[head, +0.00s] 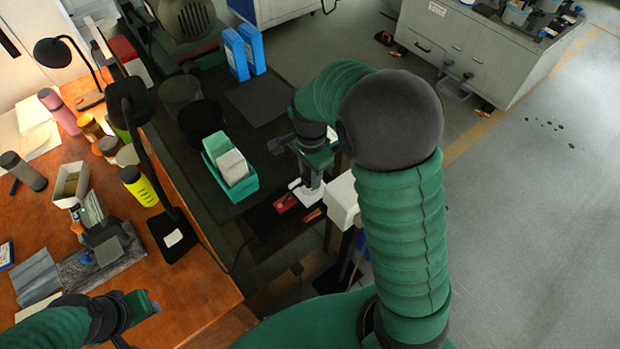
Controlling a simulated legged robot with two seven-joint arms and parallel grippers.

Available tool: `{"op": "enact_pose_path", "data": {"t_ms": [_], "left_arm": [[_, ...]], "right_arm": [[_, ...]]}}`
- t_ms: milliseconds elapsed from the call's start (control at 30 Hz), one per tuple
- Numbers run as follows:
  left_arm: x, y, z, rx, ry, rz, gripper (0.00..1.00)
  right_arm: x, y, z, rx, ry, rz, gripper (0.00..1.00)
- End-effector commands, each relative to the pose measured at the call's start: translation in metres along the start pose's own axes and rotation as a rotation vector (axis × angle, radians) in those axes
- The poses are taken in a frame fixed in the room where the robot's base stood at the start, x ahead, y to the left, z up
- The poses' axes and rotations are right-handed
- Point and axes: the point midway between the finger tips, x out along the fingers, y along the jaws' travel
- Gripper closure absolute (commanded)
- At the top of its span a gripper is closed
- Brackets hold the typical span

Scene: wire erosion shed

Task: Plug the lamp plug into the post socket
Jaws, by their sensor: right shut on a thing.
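A black desk lamp (172,234) stands at the right edge of the orange table, its dark head bent over at the top. Its thin black cord (234,268) drops over the table edge and runs towards my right gripper. My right gripper (309,186) points down and is shut on the lamp plug, which is too small and covered to make out. A white block (343,201), perhaps the post socket, stands just right of the gripper; its openings do not show. My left gripper (150,306) is over the table's front edge, and its fingertips are unclear.
A teal bin (232,188) with a grey block sits on the dark bench left of my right gripper. A red item (285,203) lies close by. Bottles, a white box (69,184) and another lamp crowd the table (190,289).

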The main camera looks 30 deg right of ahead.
Motion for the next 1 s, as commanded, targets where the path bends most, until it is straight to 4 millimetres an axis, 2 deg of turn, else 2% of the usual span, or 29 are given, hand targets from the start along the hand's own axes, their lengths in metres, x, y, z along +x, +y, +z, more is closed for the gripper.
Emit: {"op": "enact_pose_path", "data": {"t_ms": [67,600,800,1000], "left_arm": [[0.002,0.0,0.0,0.0,0.0,0.0,0.64],[0.013,0.0,0.003,0.0,0.0,0.0,0.64],[0.013,0.0,0.003,0.0,0.0,0.0,0.64],[0.013,0.0,0.003,0.0,0.0,0.0,0.64]], "right_arm": [[-0.015,0.0,0.001,-0.002,0.0,-0.005,1.0],[-0.024,0.107,0.08,-0.003,-0.001,-0.002,1.0],[-0.026,0.126,0.093,-0.001,-0.001,0.001,1.0],[-0.026,0.129,0.095,0.0,0.0,0.001,1.0]]}}
